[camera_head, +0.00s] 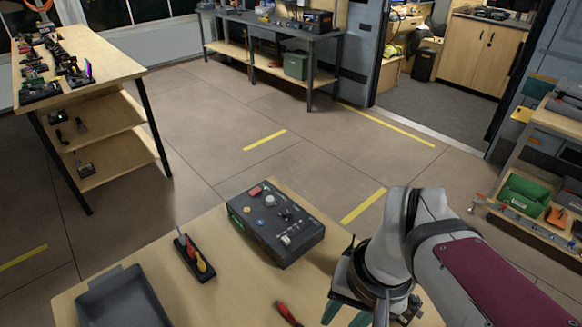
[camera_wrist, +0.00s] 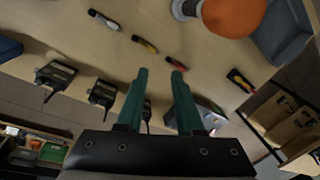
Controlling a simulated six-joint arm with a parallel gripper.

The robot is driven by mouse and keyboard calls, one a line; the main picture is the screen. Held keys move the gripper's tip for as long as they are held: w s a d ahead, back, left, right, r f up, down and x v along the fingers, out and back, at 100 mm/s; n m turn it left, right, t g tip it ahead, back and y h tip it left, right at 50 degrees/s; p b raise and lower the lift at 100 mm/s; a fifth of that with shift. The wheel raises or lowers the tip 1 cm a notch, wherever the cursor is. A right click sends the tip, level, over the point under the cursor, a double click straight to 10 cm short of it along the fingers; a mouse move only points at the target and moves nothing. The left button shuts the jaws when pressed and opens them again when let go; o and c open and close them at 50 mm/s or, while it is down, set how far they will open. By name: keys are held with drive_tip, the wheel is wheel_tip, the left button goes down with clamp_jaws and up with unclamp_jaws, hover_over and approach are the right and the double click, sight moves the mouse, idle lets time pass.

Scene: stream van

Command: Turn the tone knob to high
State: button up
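A dark control box (camera_head: 262,244) stands on the near wooden table. Its top carries a red button (camera_head: 255,191), a round pale knob (camera_head: 270,200), a small yellow button, dark controls and a pale switch (camera_head: 285,240). Labels are too small to read, so I cannot tell which control is the tone knob or its setting. My gripper (camera_head: 346,313) is right of and nearer than the box, apart from it, with its fingers partly cut off by the lower edge. In the wrist view, its two green fingers (camera_wrist: 159,73) are apart with nothing between them.
A red-handled tool (camera_head: 287,313) lies near my gripper. The wrist view shows an orange rounded object (camera_wrist: 232,14) and several small tools.

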drive_tip(key=shift+o, duration=1.3)
drive_tip(key=w+a+n+t, duration=0.1)
drive_tip(key=w+a+n, duration=0.2)
drive_tip(key=w, duration=1.5)
drive_tip(key=shift+w+a+n+t, duration=0.15)
drive_tip(key=shift+w+n+t, duration=0.25)
drive_tip(key=shift+n, duration=0.5)
drive_tip(key=n+t, duration=0.1)
drive_tip(key=n, duration=0.3)
approach(285, 212)
drive_tip(key=shift+t+y, duration=0.3)
drive_tip(key=x, duration=0.7)
drive_tip(key=shift+s+d+f, duration=0.2)
drive_tip(key=shift+s+d, duration=0.05)
drive_tip(key=shift+s, duration=0.05)
drive_tip(key=shift+w+a+f, duration=0.1)
drive_tip(key=shift+w+f, duration=0.1)
drive_tip(key=shift+f, duration=0.2)
drive_tip(key=shift+c, duration=0.4)
clamp_jaws()
